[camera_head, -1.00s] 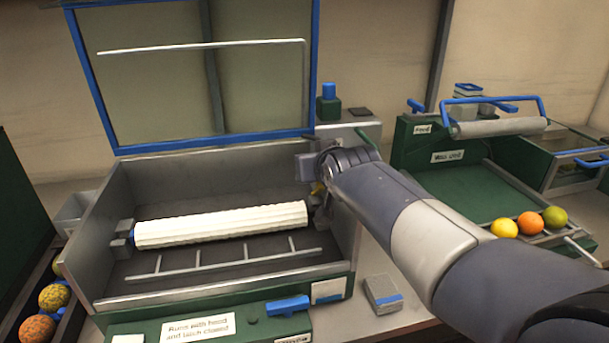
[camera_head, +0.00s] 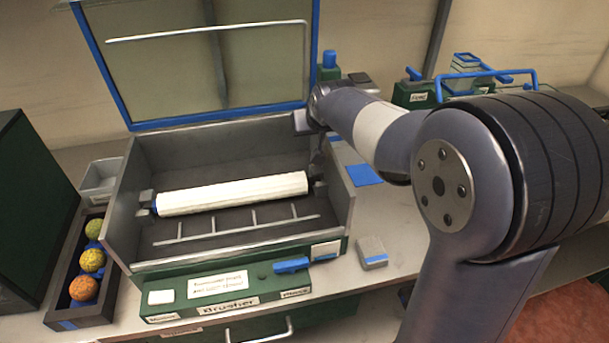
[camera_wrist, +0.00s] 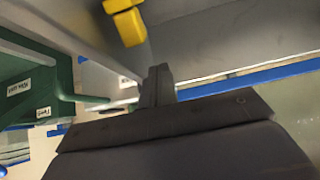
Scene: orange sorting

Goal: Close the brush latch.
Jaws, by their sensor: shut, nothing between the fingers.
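The white brush roller (camera_head: 235,193) lies across the open grey brusher box (camera_head: 122,235). The box's blue-framed lid (camera_head: 215,118) stands raised at the back. A yellow piece (camera_wrist: 128,22), which looks like the latch, shows at the top of the wrist view on a grey wall; I cannot see it in the head view. My gripper (camera_wrist: 157,88) is shut and empty, its fingertips a little below the yellow piece in the wrist view and apart from it in the picture. In the head view my wrist is at the box's back right corner, and the fingertips are not clear.
A dark tray (camera_head: 64,310) with several oranges stands left of the box. A blue handle (camera_head: 291,265) is on the green front panel (camera_head: 240,295). A small grey block (camera_head: 373,252) lies right of the box. A blue patch (camera_head: 364,175) is on the counter beside my arm.

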